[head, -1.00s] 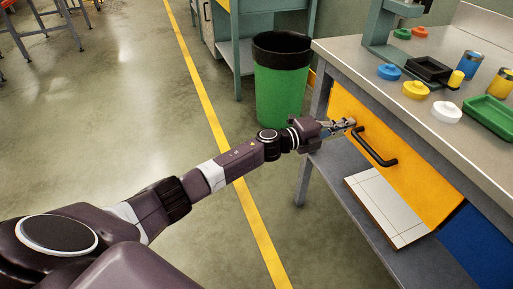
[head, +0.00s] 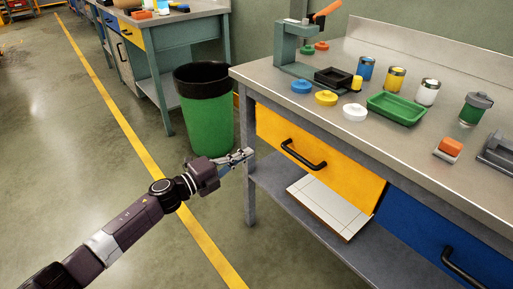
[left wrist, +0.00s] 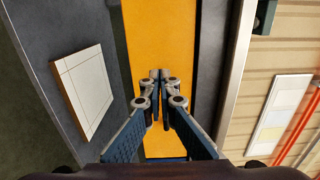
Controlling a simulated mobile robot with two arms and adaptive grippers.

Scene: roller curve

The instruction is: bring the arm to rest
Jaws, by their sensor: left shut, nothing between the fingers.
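My left gripper (head: 246,155) is shut and empty. In the head view it is stretched out in front of the bench's left leg, left of the yellow drawer (head: 345,178). In the left wrist view its closed fingers (left wrist: 160,78) show against the yellow drawer front (left wrist: 150,30). The drawer looks closed, and its black handle (head: 303,156) is to the right of the gripper, apart from it in the head view. My right gripper is not in view.
The bench top (head: 300,68) holds colored lids, cans, a green tray (head: 397,108) and a press (head: 291,45). A white tiled board (head: 327,205) lies on the lower shelf. A green bin (head: 206,115) stands behind my arm. The floor on the left is clear.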

